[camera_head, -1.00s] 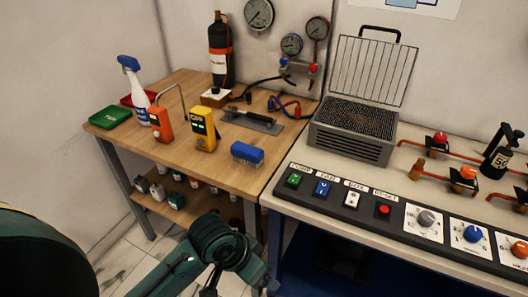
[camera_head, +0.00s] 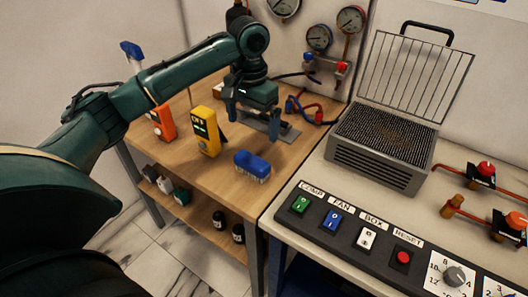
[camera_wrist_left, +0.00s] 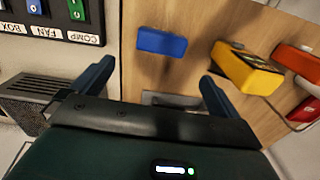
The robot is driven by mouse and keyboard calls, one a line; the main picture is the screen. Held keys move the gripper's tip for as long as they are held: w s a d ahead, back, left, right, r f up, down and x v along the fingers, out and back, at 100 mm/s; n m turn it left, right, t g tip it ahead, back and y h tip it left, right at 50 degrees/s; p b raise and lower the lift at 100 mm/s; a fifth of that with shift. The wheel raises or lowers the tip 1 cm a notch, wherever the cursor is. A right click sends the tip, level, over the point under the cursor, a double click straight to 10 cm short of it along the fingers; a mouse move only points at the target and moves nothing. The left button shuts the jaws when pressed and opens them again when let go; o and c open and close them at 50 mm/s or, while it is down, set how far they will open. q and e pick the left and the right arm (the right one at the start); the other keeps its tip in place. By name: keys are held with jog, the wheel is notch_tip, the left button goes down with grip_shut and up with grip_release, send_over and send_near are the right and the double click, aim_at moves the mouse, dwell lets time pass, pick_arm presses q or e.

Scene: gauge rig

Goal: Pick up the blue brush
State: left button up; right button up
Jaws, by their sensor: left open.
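The blue brush (camera_head: 252,165) lies on the wooden table near its front right edge, with pale bristles showing under its blue top. In the left wrist view the brush (camera_wrist_left: 162,42) lies beyond the fingertips, between the lines of the two fingers. My left gripper (camera_head: 253,132) is open and empty above the table, behind the brush in the head view and apart from it. In the left wrist view its two fingers (camera_wrist_left: 153,82) are spread wide. My right gripper is not in view.
A yellow meter (camera_head: 206,131) and an orange device (camera_head: 161,122) stand left of the brush. A grey tray (camera_head: 284,131) lies behind it. The control bench with a switch panel (camera_head: 345,232) and a grey grill box (camera_head: 380,150) stands to the right.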

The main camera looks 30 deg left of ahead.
pick_arm(q)
send_over(252, 159)
notch_tip(252, 159, down, 7)
jog(key=shift+s+d+f, duration=0.1)
notch_tip(252, 159, down, 6)
jog(key=shift+r, duration=0.15)
jog(key=c, duration=0.7)
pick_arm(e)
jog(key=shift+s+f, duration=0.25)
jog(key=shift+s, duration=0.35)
